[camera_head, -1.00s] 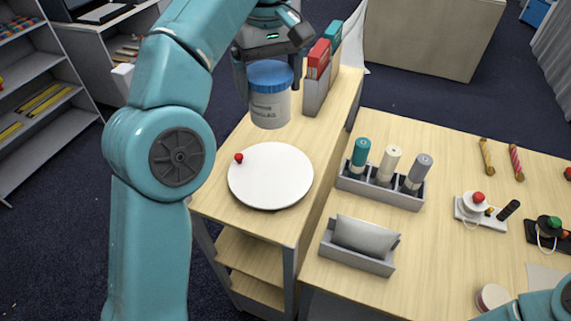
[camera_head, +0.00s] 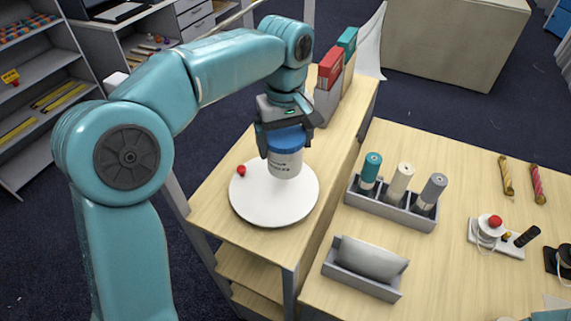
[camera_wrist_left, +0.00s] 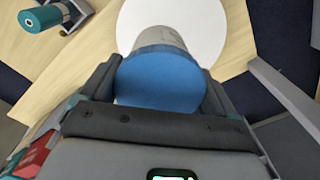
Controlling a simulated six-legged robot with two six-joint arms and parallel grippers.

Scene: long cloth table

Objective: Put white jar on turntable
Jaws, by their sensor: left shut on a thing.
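The white jar (camera_head: 287,163) with a blue lid is upright in my left gripper (camera_head: 283,138). The fingers are closed around its lid from both sides. The jar overlaps the back right part of the round white turntable (camera_head: 262,207) in the head view; I cannot tell whether its base touches the disc or hangs just above it. In the left wrist view the blue lid (camera_wrist_left: 160,82) sits between the fingers, with the white disc (camera_wrist_left: 222,28) beyond it. My right gripper is not in view.
A small red knob (camera_head: 241,170) is at the turntable's left edge. Red and teal binders (camera_head: 330,75) stand behind on the same narrow table. On the right table are a grey rack (camera_head: 392,205) with three bottles and a grey holder (camera_head: 365,268).

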